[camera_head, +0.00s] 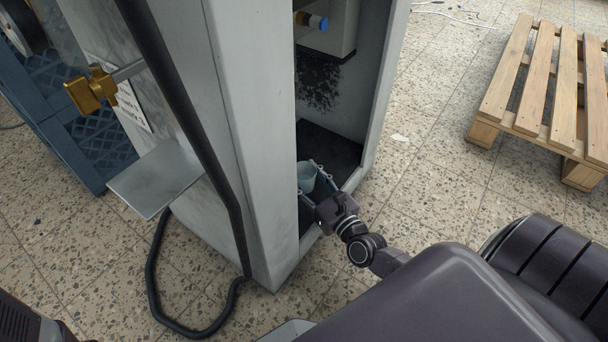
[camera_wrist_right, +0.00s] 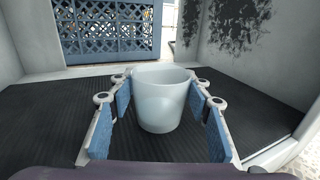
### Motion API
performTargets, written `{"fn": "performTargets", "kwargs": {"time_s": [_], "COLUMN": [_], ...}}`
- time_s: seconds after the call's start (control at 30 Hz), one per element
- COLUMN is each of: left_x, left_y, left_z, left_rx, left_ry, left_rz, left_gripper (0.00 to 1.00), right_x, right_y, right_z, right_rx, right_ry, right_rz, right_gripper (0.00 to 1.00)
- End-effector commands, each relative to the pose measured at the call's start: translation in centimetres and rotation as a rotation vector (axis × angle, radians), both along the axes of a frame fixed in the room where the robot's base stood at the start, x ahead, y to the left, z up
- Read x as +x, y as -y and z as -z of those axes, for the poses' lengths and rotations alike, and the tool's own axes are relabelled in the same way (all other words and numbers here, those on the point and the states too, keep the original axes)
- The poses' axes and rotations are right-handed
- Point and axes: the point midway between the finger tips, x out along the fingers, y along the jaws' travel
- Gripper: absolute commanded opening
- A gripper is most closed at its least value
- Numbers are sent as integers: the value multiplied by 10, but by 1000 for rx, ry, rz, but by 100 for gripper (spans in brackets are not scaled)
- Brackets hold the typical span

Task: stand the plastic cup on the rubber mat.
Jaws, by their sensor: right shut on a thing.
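The plastic cup (camera_wrist_right: 159,103) is pale white-blue and upright, between the blue-padded fingers of my right gripper (camera_wrist_right: 160,112). In the head view the cup (camera_head: 306,178) shows inside the open cabinet, low over its floor, with my right gripper (camera_head: 316,182) reaching in from the lower right. My right gripper is shut on the cup. The rubber mat (camera_wrist_right: 60,125) is dark and ribbed and covers the cabinet floor; it also shows in the head view (camera_head: 330,146). The cup's base is at or just above the mat; I cannot tell if it touches. My left gripper is not in view.
The cabinet's grey side wall (camera_head: 235,130) stands left of the opening, and a raised rim (camera_head: 352,178) edges the floor. A metal shelf (camera_head: 157,178) and black hose (camera_head: 160,260) are outside at left. A wooden pallet (camera_head: 545,85) lies at right. Mat around the cup is clear.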

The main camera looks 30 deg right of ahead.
Motion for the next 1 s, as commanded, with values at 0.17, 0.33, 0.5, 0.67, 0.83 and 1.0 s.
{"fn": "performTargets", "kwargs": {"time_s": [0.17, 0.33, 0.5, 0.67, 0.83, 1.0], "left_x": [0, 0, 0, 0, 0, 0], "left_y": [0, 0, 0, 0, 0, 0], "left_z": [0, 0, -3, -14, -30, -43], "left_rx": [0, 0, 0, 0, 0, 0], "left_ry": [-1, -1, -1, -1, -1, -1], "left_rz": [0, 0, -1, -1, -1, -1], "left_gripper": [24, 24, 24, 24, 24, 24], "right_x": [0, 0, 0, -20, -58, -92], "right_y": [0, 0, 0, 0, 0, 1], "right_z": [0, 0, -3, -5, -6, -6], "right_rx": [0, 0, 1, -1, -1, 0], "right_ry": [0, 0, 0, -5, -7, -5], "right_rz": [0, 0, 0, -1, -3, -2], "right_gripper": [63, 63, 63, 63, 63, 63]}}
